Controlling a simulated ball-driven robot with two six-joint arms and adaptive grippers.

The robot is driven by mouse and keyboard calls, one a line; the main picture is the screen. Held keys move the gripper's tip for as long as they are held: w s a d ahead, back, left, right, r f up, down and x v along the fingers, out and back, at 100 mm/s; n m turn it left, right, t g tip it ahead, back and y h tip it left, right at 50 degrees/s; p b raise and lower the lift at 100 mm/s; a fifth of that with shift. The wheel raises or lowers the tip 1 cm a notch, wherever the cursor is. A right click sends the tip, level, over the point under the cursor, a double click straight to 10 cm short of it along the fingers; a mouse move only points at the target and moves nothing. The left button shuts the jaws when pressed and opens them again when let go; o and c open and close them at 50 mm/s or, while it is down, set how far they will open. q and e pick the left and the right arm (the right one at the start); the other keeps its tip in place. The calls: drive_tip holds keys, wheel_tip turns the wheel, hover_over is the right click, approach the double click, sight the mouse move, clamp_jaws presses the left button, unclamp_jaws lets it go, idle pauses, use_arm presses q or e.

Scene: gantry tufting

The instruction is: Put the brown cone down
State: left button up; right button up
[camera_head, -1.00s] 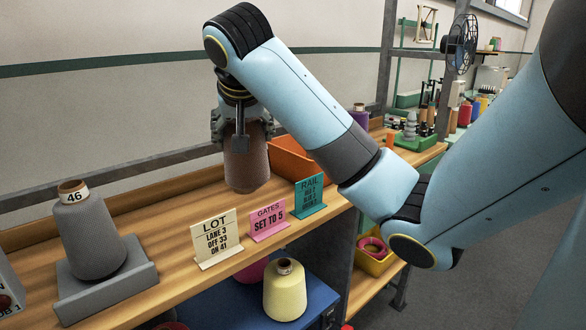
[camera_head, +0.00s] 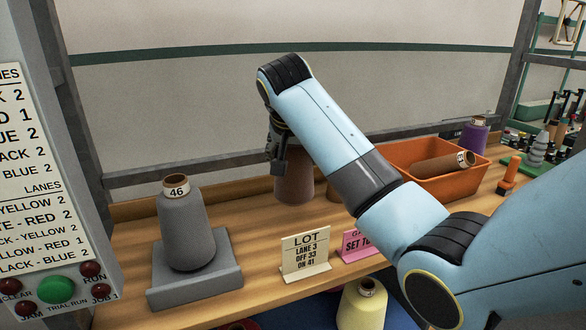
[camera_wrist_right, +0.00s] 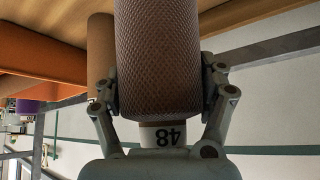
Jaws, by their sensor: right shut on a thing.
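The brown cone (camera_head: 294,184) is in my right gripper (camera_head: 283,158), above or at the wooden shelf top (camera_head: 125,234), roughly upright. I cannot tell whether its base touches the wood. In the right wrist view the gripper's fingers (camera_wrist_right: 162,88) are closed on both sides of the textured brown cone (camera_wrist_right: 158,50). Its white tube end reads 48, upside down in that picture. The cone's wide end runs out of that view. My left gripper is not in view.
A grey cone marked 46 (camera_head: 186,228) stands on a grey block at left. LOT (camera_head: 305,257) and pink (camera_head: 357,245) cards stand along the front edge. An orange bin (camera_head: 440,184) holds a lying brown cone (camera_head: 440,164). A tan tube (camera_wrist_right: 100,45) is beside the held cone.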

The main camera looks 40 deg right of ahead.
drive_tip(key=f, duration=0.2)
drive_tip(key=f+p, duration=0.1)
drive_tip(key=f, duration=0.1)
drive_tip(key=shift+w+a+f, duration=0.2)
drive_tip(key=o, duration=1.7)
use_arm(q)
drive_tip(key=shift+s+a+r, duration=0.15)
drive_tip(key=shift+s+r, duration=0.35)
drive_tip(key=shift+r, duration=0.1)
use_arm(e)
drive_tip(key=b+v, duration=0.1)
drive_tip(key=v, duration=1.1)
drive_tip(key=shift+d, duration=0.1)
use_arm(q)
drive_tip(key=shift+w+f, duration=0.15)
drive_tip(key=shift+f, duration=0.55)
